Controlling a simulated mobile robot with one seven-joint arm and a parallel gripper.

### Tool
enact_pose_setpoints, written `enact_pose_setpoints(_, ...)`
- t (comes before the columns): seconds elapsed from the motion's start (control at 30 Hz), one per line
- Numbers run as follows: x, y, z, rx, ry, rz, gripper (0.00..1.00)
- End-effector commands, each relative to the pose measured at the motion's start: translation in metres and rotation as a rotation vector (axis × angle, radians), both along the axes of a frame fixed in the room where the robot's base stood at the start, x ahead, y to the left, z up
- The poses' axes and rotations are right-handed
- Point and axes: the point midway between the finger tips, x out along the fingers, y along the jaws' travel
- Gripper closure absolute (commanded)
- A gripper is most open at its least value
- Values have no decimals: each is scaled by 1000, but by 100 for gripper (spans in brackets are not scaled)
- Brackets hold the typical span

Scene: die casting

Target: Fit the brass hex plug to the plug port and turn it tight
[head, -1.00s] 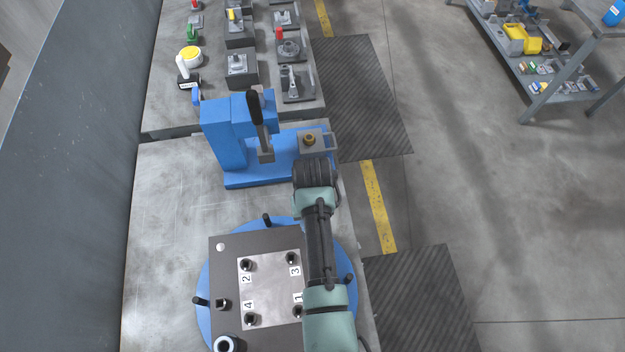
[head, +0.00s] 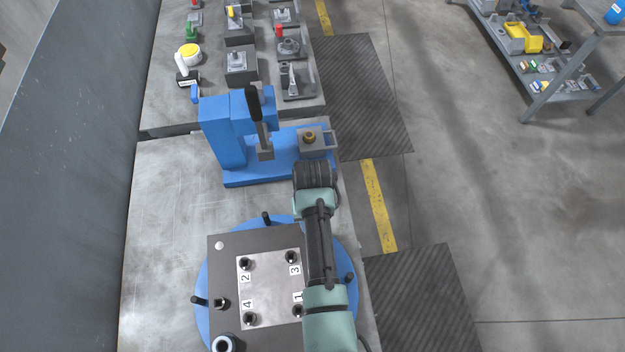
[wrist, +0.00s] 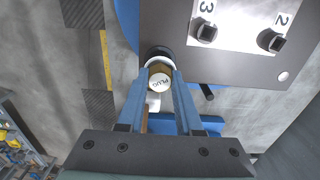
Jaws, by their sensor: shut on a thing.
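In the wrist view, the brass hex plug (wrist: 159,82), with a round white face marked "PLUG", sits between the blue finger tips of my gripper (wrist: 159,84), which is shut on it. Just beyond the plug is a pale ring with a dark rim (wrist: 158,54) at the corner of the dark die plate (wrist: 172,22); it looks like the plug port. The plug overlaps the ring, and I cannot tell how deep it sits. In the head view, my arm hides the plug, the port and my finger tips.
The die plate with its numbered steel panel (head: 270,285) lies on a blue round turntable (head: 203,278) with dark handles. A blue lever press (head: 225,140) stands behind it, with a brass piece (head: 309,137) on its grey block. Bare bench (head: 170,200) lies to the left.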

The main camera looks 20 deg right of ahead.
Motion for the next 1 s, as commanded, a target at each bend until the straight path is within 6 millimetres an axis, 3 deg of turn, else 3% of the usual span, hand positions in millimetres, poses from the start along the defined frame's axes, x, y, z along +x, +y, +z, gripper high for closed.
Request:
enact_pose_setpoints(0.63,1,0,-17,-1,-2,0,100)
enact_pose_setpoints(0.67,1,0,-16,-1,-2,0,62)
enact_pose_setpoints(0.7,1,0,-16,-1,-2,0,55)
enact_pose_setpoints(0.83,0,0,-16,0,-1,0,32)
enact_pose_setpoints(1.0,0,0,-16,0,-1,0,31)
